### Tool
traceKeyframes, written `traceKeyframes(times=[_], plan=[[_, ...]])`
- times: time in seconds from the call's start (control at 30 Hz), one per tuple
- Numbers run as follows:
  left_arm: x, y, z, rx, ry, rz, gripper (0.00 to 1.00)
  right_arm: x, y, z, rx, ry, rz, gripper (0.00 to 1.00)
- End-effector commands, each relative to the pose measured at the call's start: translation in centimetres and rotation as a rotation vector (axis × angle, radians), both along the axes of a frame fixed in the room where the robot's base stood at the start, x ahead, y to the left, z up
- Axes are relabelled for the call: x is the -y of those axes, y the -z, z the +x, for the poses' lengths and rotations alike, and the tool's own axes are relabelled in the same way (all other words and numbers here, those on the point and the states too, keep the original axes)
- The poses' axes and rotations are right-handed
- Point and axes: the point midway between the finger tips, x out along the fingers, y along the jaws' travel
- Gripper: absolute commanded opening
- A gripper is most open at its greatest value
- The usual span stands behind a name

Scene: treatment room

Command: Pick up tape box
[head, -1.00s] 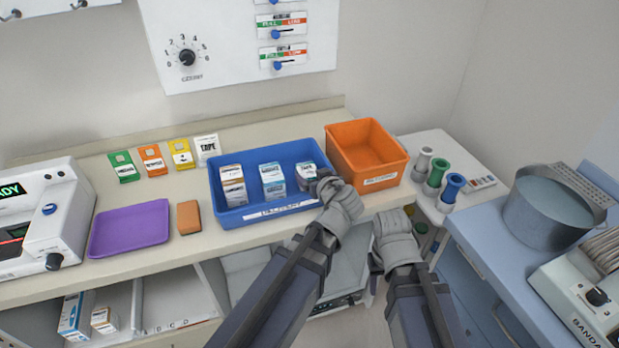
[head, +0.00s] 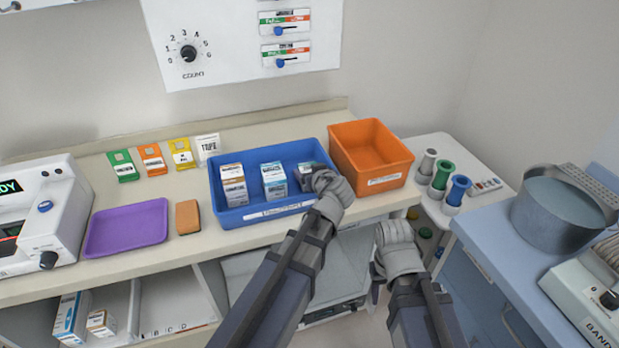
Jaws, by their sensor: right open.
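A blue bin (head: 262,213) on the counter holds three small boxes: one with an orange and blue label (head: 232,185), one with a teal label (head: 273,181), and a grey-teal one (head: 308,173) at the right end. Their print is too small to tell which is the tape box. My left gripper (head: 322,182) is at the bin's right front corner, over the right-hand box and hiding part of it. Its fingers are too hidden to show whether they hold it. My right gripper (head: 390,242) is open and empty, low in front of the counter.
A white card reading TAPE (head: 207,147) stands behind the bin beside several coloured cards. An orange bin (head: 366,150) stands right of the blue bin and looks empty. A purple tray (head: 127,228) and a brown block (head: 188,217) lie to the left.

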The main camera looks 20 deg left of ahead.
Motion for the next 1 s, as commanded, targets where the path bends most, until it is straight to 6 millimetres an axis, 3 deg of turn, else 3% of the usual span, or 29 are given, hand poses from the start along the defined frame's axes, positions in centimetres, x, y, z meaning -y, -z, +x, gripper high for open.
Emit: traceKeyframes(times=[0.07, 0.57, 1.0], plan=[[0.02, 0.00, -0.01, 0.000, 0.000, 0.000, 0.67, 0.00, 0.00, 0.00, 0.000, 0.000, 0.000, 0.50], [0.02, 0.01, -0.02, -0.001, 0.000, -0.001, 0.11, 0.00, 0.00, 0.00, 0.000, 0.000, 0.000, 0.50], [0.02, -0.98, -0.02, 0.000, 0.000, 0.000, 0.11, 0.00, -0.99, 0.00, 0.000, 0.000, 0.000, 0.50]])
